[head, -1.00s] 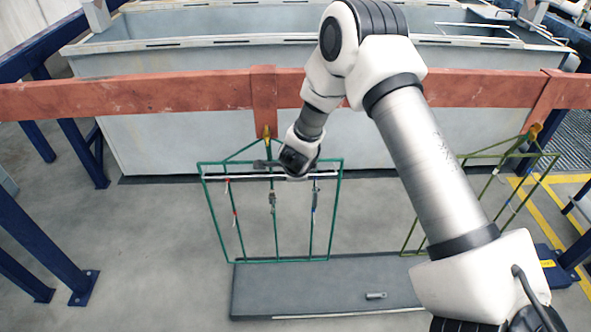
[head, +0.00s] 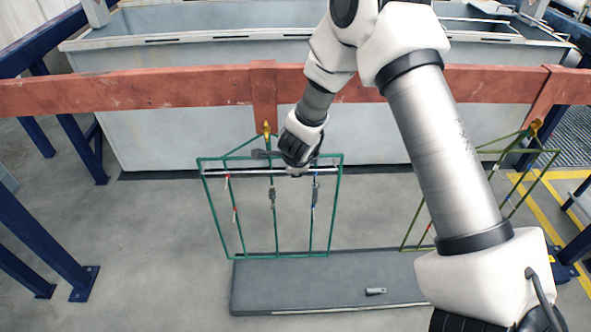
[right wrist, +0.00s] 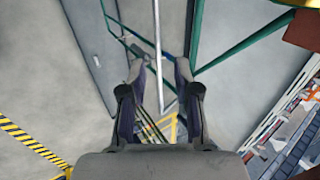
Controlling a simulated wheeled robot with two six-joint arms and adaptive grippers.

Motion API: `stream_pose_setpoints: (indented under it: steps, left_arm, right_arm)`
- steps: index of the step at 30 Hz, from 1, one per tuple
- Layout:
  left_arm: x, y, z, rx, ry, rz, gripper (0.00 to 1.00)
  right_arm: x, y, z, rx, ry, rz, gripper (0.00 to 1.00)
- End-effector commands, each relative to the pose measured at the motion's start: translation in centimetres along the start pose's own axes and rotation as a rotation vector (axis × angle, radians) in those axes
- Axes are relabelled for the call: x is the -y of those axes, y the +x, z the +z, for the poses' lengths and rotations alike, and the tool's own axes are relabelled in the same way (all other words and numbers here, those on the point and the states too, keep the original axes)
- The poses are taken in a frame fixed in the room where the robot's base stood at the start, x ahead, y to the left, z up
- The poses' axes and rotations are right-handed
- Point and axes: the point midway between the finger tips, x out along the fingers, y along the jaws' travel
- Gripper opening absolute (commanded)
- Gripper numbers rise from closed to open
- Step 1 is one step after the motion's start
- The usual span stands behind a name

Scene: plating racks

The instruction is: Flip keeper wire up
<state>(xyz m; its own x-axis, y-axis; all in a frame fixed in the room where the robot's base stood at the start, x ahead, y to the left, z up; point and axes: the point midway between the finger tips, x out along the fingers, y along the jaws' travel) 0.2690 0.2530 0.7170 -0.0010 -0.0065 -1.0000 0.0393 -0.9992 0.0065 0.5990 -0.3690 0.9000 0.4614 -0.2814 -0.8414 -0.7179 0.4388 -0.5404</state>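The green plating rack (head: 277,257) hangs from the copper-coloured bar by a yellow hook (head: 266,130). A pale keeper wire (head: 235,171) runs across it just below its top edge. My right gripper (head: 279,160) is at the top of the rack, near the middle of the wire. In the right wrist view, its two fingers (right wrist: 159,70) stand apart, with a pale straight rod (right wrist: 157,30), apparently the keeper wire, running between them. I see a gap on both sides of the rod; contact cannot be told. My left gripper is out of view.
The copper-coloured bar (head: 150,92) crosses in front of a grey tank (head: 170,140). Several small parts hang in the rack. A second, olive-green rack (head: 545,152) hangs at right. A dark mat (head: 260,290) below carries a small grey piece (head: 376,291).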

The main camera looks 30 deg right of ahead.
Motion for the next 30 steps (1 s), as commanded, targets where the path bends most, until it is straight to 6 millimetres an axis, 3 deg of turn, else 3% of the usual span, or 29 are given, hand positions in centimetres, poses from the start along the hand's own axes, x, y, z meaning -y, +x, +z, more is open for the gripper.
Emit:
stream_pose_setpoints:
  steps: [4, 10, 26, 29, 30]
  left_arm:
    - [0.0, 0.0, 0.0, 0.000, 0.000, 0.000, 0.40]
    - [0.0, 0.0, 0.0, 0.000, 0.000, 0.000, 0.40]
    - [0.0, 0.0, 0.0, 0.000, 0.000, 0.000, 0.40]
    - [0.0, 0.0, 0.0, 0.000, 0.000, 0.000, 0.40]
    - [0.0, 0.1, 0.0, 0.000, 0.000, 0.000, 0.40]
  right_arm:
    - [0.1, -3.9, 0.0, 0.001, -0.001, -0.003, 0.31]
    - [0.0, -6.5, 0.0, -0.001, -0.001, -0.001, 0.31]
    - [-0.1, -6.7, 0.0, -0.002, -0.001, 0.002, 0.31]
    - [-1.6, -5.5, -0.4, -0.018, -0.013, 0.033, 0.31]
    - [-3.0, -4.4, -0.7, -0.034, -0.026, 0.060, 0.31]
